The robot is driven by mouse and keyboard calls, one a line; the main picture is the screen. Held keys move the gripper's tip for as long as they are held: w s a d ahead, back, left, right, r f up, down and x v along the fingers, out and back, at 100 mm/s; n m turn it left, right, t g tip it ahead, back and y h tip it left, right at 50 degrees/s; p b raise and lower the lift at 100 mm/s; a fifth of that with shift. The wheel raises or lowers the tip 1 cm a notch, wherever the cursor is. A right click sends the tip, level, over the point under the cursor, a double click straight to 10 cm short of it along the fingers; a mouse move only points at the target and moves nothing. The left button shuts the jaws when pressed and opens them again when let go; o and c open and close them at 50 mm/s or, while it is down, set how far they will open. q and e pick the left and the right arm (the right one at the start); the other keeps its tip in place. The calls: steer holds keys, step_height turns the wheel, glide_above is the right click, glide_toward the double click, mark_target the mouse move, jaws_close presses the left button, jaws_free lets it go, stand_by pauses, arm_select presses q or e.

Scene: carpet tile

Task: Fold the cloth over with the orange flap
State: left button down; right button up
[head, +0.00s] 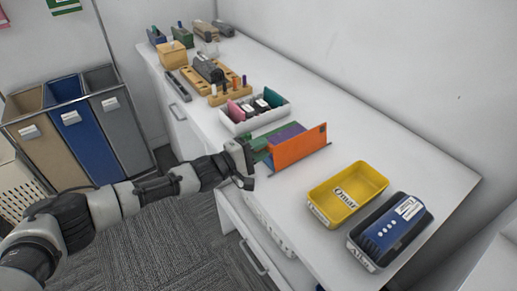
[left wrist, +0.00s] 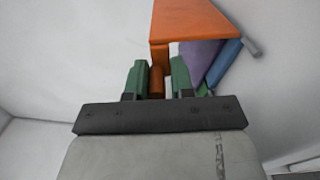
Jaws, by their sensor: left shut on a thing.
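The orange flap (head: 300,147) stands upright on the white counter and looks like a stiff panel. A purple panel (head: 287,134) and a green part lie just behind it. In the left wrist view, the orange flap (left wrist: 188,20) is ahead of my gripper, with purple (left wrist: 198,60) and blue (left wrist: 225,62) panels to its right. My left gripper (head: 249,164) is at the counter's front edge, at the left end of these panels. In the wrist view its green-tipped fingers (left wrist: 160,78) are shut on a small orange-brown piece (left wrist: 157,84); how it joins the flap is unclear. No loose cloth is recognizable.
A yellow bin (head: 340,207) and a dark tray with a blue device (head: 385,240) stand at the right. A white organizer (head: 240,128) and wooden blocks stand behind on the left. Bare counter lies beyond the flap, toward the wall. Waste bins (head: 75,115) stand at the far left.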

arm_select(q)
steer(key=shift+w+a+r, duration=0.15)
steer(key=shift+w+a, duration=0.25)
steer(key=shift+w, duration=0.1)
steer(key=c, duration=1.2)
jaws_free()
steer(key=shift+o, duration=0.6)
steer(key=shift+w+f, duration=0.1)
steer(key=shift+f, duration=0.15)
steer(key=shift+s, duration=0.2)
steer(key=shift+s+a, duration=0.15)
steer(key=shift+a, duration=0.05)
steer(key=b+v, duration=0.1)
steer(key=v, duration=0.9)
steer(key=shift+a+b, duration=0.15)
steer(key=shift+b, duration=0.25)
